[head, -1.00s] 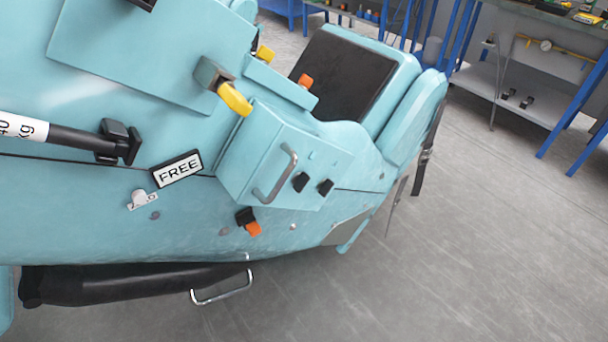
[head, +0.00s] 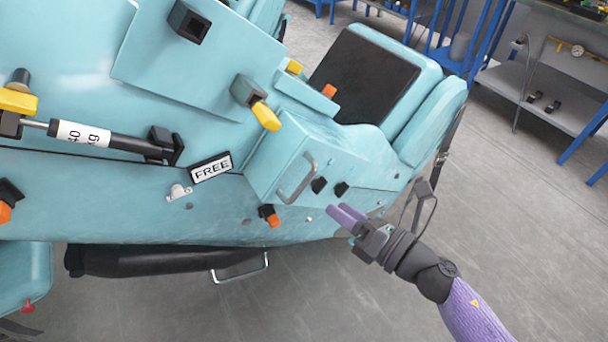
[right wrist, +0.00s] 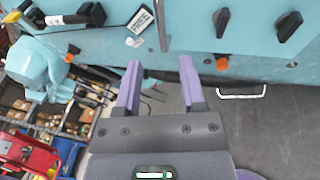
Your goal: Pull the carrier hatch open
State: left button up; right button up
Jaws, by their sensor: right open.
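A teal box-like housing (head: 275,150) with a curved metal handle (head: 297,180) sticks out from the side of the teal coaster car; I take it for the carrier hatch, and no open gap shows. The handle's lower part shows at the top of the right wrist view (right wrist: 162,25). My right gripper (head: 338,211) has purple fingers. It is open and empty, right of and below the handle, apart from it. In the right wrist view its fingers (right wrist: 160,75) point up toward the teal side. My left gripper is not in view.
Two black knobs (head: 319,185) sit right of the handle. An orange-tipped latch (head: 270,216) and a FREE sign (head: 210,167) are nearby. A second metal handle (head: 240,272) hangs below the car. Grey floor (head: 540,250) is clear on the right; blue-legged benches stand behind.

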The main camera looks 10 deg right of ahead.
aim_at(303, 181)
jog(key=x, duration=0.9)
jog(key=shift+w+a+f, duration=0.1)
jog(key=shift+w, duration=0.1)
grip_shut()
dwell(0.9)
